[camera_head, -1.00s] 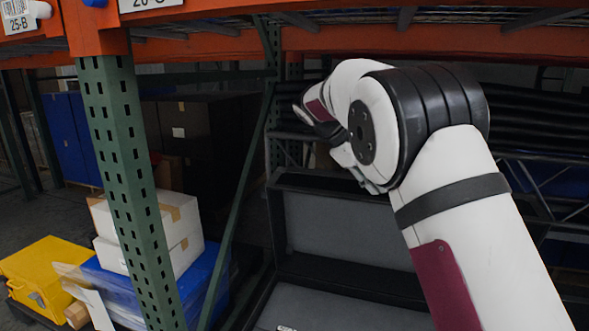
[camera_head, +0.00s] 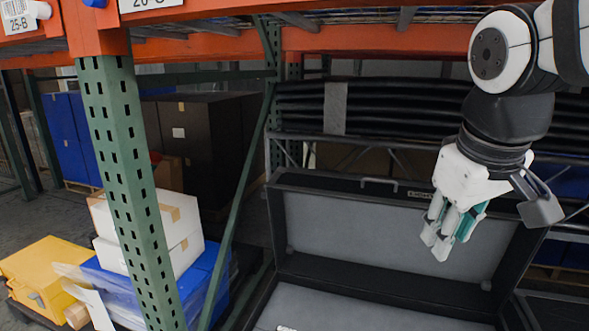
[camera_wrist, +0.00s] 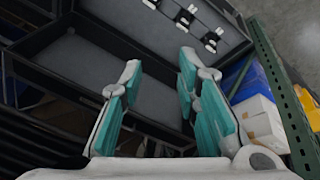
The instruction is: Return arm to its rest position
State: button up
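My arm reaches in from the upper right in the head view. My white gripper (camera_head: 446,240) has teal finger pads and hangs in front of the raised lid of an open black case with grey lining (camera_head: 335,235). In the wrist view my gripper (camera_wrist: 160,75) shows its two fingers apart with nothing between them. The case (camera_wrist: 100,50) lies beyond the fingertips there, and the gripper appears clear of it.
An orange shelf beam (camera_head: 400,40) crosses above, and a green perforated upright (camera_head: 130,190) stands left of the case. White boxes (camera_head: 145,225), a blue tote (camera_head: 205,280) and a yellow case (camera_head: 40,275) stand at lower left. Several small dark-and-white items (camera_wrist: 185,17) lie in the case.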

jog(key=s+a+f+m+t+y, duration=0.1)
jog(key=s+f+m, duration=0.15)
jog(key=s, duration=0.25)
jog(key=s+a+f+m+t, duration=0.1)
jog(key=s+f, duration=0.2)
jog(key=s, duration=0.2)
jog(key=s+r+g+p, duration=0.1)
jog(key=s+r+p, duration=0.6)
jog(key=p, duration=0.3)
jog(key=shift+s+r+g+p, duration=0.3)
jog(key=shift+s+r+g, duration=0.1)
jog(key=shift+r, duration=0.2)
jog(key=shift+w+d+n, duration=0.15)
jog(key=shift+n, duration=0.1)
dwell(2.0)
